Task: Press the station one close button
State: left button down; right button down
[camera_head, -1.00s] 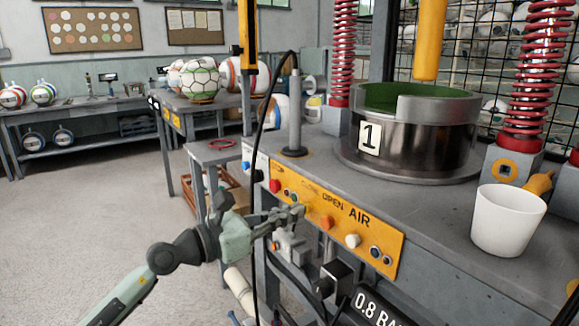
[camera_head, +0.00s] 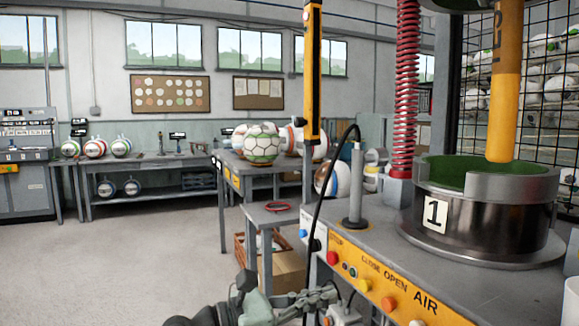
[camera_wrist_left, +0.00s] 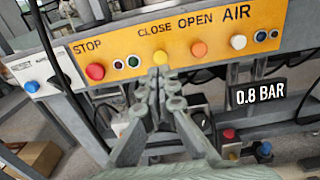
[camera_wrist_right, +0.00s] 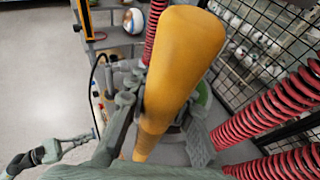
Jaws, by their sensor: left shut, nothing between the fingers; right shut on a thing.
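The yellow close button (camera_wrist_left: 160,57) sits under the word CLOSE on the yellow panel (camera_wrist_left: 215,40) of station one, between small dark indicators and the orange open button (camera_wrist_left: 198,49). In the head view the close button (camera_head: 364,286) shows just right of my left gripper (camera_head: 328,296). My left gripper (camera_wrist_left: 160,82) is shut and empty, its tips at the lower edge of the button in the left wrist view; I cannot tell whether they touch. My right gripper (camera_wrist_right: 165,115) is shut on a thick yellow cylinder (camera_wrist_right: 185,60), which also shows in the head view (camera_head: 505,100).
A red stop button (camera_wrist_left: 95,71) and a pale air button (camera_wrist_left: 238,42) share the panel. The round metal press marked 1 (camera_head: 478,222) stands on the bench behind it. A grey post (camera_head: 356,190) and red springs (camera_head: 405,90) rise nearby. A dark cable (camera_head: 318,220) hangs at left.

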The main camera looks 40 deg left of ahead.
pick_arm(q)
jog(key=v, duration=0.7)
pick_arm(e)
jog(key=shift+s, duration=0.1)
dwell(0.5)
